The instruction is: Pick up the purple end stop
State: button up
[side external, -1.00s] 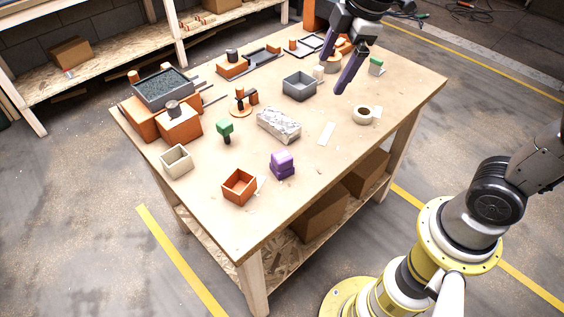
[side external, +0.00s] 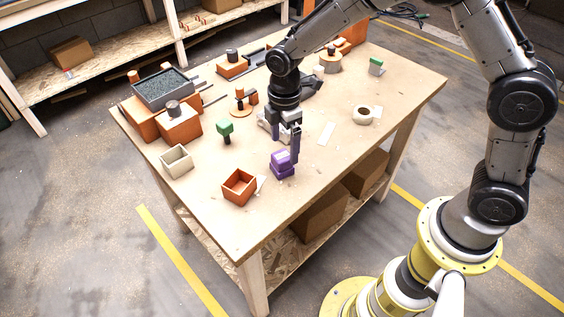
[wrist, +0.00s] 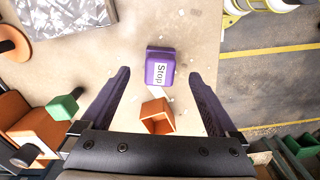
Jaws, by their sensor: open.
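The purple end stop (side external: 282,163) stands on the wooden table near its front edge. In the wrist view the end stop (wrist: 160,67) shows a white label reading "Stop" and lies ahead of my fingertips, roughly centred between them. My gripper (wrist: 158,72) is open and empty, with one dark purple finger on each side. In the side view my gripper (side external: 283,145) is low over the table, right at the end stop, with one finger just to its right. Whether a finger touches it I cannot tell.
An orange open box (side external: 239,187) sits just left of the end stop; it also shows in the wrist view (wrist: 157,117). A green-topped piece (side external: 225,128), a beige box (side external: 176,161) and a tape roll (side external: 363,115) stand around. A silvery block is partly hidden behind my gripper.

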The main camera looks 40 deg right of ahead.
aim_at(282, 155)
jog(key=shift+a+f, duration=0.15)
jog(key=shift+f, duration=1.5)
jog(key=shift+a+f, duration=0.15)
jog(key=shift+f, duration=1.5)
jog(key=c, duration=1.5)
